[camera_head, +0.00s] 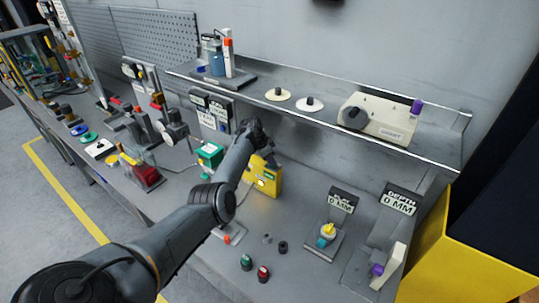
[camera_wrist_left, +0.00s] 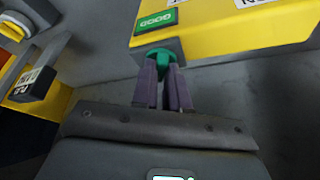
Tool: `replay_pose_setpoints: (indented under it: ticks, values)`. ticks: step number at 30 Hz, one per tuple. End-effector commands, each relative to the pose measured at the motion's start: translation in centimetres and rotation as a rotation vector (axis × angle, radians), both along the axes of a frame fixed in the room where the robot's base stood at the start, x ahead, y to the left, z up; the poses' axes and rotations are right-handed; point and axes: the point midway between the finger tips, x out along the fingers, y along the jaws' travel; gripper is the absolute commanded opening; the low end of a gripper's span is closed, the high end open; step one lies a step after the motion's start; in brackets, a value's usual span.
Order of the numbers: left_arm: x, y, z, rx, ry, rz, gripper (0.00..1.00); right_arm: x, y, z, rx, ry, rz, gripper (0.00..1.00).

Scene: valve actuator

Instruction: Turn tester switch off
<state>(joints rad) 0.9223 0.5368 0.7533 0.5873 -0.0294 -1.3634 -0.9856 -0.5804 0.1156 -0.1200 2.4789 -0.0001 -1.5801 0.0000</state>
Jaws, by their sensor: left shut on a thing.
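The tester is a yellow box (camera_head: 267,182) on the bench, just beyond my left arm. In the left wrist view its yellow body (camera_wrist_left: 225,25) fills the top, with a small green display (camera_wrist_left: 157,21) on its front. A green switch (camera_wrist_left: 160,54) sits just below the display. My left gripper (camera_wrist_left: 164,72) is shut on this switch, its two dark fingers close together around it. In the head view my left gripper (camera_head: 268,158) is at the top of the tester, and the switch cannot be made out. My right gripper is in neither view.
A green box (camera_head: 209,154) stands left of the tester. A shelf (camera_head: 370,140) runs above the bench. A depth gauge stand (camera_head: 400,200) and a smaller stand (camera_head: 328,238) are at right. Green and red buttons (camera_head: 262,273) lie near the front edge.

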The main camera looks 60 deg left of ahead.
Motion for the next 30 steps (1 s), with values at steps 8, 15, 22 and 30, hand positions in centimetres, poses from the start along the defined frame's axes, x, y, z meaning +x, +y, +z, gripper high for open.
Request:
replay_pose_setpoints:
  ticks: [8,15,22,30]
  values:
    - [0.0,-0.4,0.4,0.002,0.003,0.256,0.00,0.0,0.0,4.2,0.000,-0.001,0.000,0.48]
    - [0.1,-0.5,0.3,0.003,0.001,0.485,0.00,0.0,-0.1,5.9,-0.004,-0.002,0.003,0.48]
    - [0.2,-0.7,0.1,0.002,0.000,0.703,0.00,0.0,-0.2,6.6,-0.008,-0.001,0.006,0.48]
    - [0.3,-0.8,-0.1,0.002,0.000,0.958,0.00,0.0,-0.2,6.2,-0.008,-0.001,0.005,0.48]
